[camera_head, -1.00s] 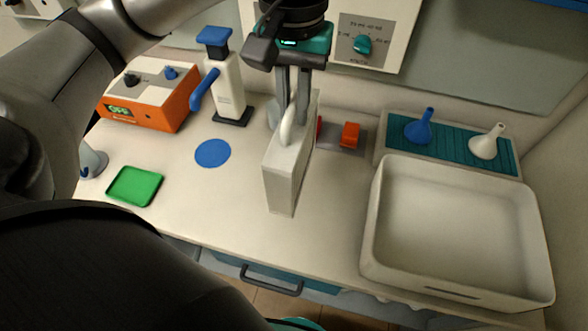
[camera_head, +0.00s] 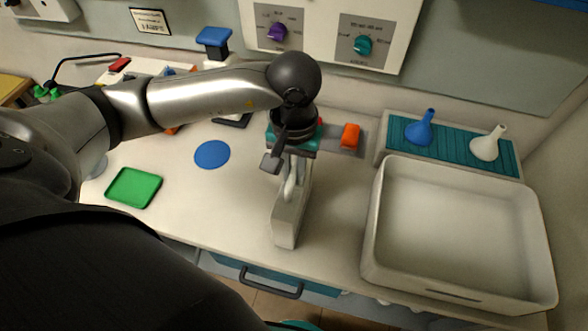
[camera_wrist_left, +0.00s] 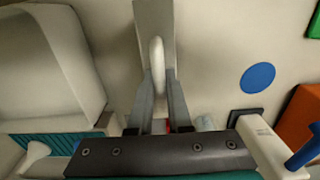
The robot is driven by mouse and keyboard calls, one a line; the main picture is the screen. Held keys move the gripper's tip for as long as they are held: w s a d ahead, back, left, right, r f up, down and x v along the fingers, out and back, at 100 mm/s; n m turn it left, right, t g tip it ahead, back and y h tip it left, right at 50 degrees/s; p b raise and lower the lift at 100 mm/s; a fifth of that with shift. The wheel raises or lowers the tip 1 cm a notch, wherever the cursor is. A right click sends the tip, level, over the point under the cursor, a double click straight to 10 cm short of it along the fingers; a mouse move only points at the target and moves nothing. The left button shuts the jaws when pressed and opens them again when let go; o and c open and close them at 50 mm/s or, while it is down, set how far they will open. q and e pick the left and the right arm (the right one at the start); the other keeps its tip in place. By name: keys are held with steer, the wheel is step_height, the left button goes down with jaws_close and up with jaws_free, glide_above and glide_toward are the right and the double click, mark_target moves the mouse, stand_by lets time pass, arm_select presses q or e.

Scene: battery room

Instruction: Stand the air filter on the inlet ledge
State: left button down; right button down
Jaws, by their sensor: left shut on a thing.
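The air filter appears to be the slim off-white box with a loop handle (camera_head: 287,222), upright near the counter's front edge. My left gripper (camera_head: 292,180) is shut on its handle from above. In the left wrist view, the two fingers (camera_wrist_left: 160,100) close on the white handle, with the box (camera_wrist_left: 154,18) beyond. Whether its base touches the counter I cannot tell. The inlet ledge may be the low grey strip with an orange block (camera_head: 350,136) behind the gripper, partly hidden; I cannot be sure. My right gripper is not in view.
A large white basin (camera_head: 455,285) stands to the right, with a teal ribbed mat (camera_head: 455,147) holding two funnels behind it. A blue disc (camera_head: 212,154) and a green tray (camera_head: 133,188) lie left. A blue-topped dispenser (camera_head: 214,40) stands behind my arm.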

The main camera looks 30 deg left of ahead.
arm_select(q)
steer(key=shift+f+b, duration=0.2)
steer(key=shift+b, duration=0.1)
steer(key=c, duration=0.8)
jaws_free()
steer(key=shift+c, duration=0.2)
steer(key=shift+r, duration=0.15)
